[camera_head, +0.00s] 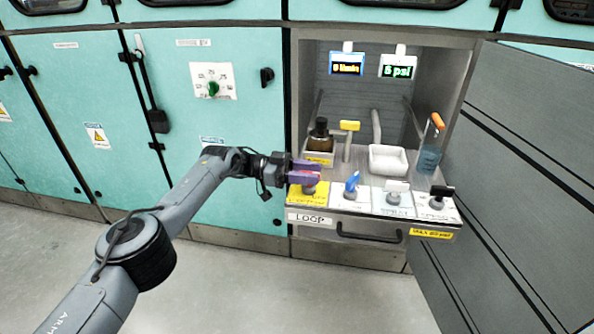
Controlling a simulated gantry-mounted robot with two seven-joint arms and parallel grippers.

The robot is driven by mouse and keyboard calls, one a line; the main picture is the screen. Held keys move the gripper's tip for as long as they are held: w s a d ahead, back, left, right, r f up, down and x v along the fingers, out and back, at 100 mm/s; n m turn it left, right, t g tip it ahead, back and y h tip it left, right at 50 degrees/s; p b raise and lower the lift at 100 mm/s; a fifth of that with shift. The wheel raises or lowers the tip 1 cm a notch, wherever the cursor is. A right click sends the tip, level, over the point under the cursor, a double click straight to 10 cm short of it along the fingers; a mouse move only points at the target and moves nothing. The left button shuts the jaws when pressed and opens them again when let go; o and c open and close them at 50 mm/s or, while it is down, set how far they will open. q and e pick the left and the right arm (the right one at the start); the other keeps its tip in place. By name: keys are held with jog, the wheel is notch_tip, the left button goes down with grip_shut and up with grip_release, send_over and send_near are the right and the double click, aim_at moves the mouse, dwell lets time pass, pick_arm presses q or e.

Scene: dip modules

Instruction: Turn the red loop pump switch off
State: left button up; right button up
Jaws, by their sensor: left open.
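The red loop pump switch is on the yellow plate (297,198) at the left end of the switch panel, above the LOOP label (311,218). Its base shows at the plate, but my fingers cover much of it. I cannot tell which way its lever is set. My left gripper (306,172) reaches in from the left, with purple and reddish fingers right at the switch. It is open, and I cannot tell whether the fingers touch the lever. My right gripper is not in view.
Blue (353,183), white (397,191) and black (441,192) switches line the panel to the right. Behind are a brown bottle (319,138), a white tray (389,171) and a blue container (429,158). An open grey door (530,150) bounds the right; teal cabinets stand left.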

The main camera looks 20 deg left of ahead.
pick_arm(q)
jog(key=shift+a, duration=0.4)
jog(key=p+v, duration=0.1)
jog(key=v, duration=0.8)
jog(key=shift+s+a+p, duration=0.15)
jog(key=shift+a+p, duration=0.15)
jog(key=shift+a, duration=0.1)
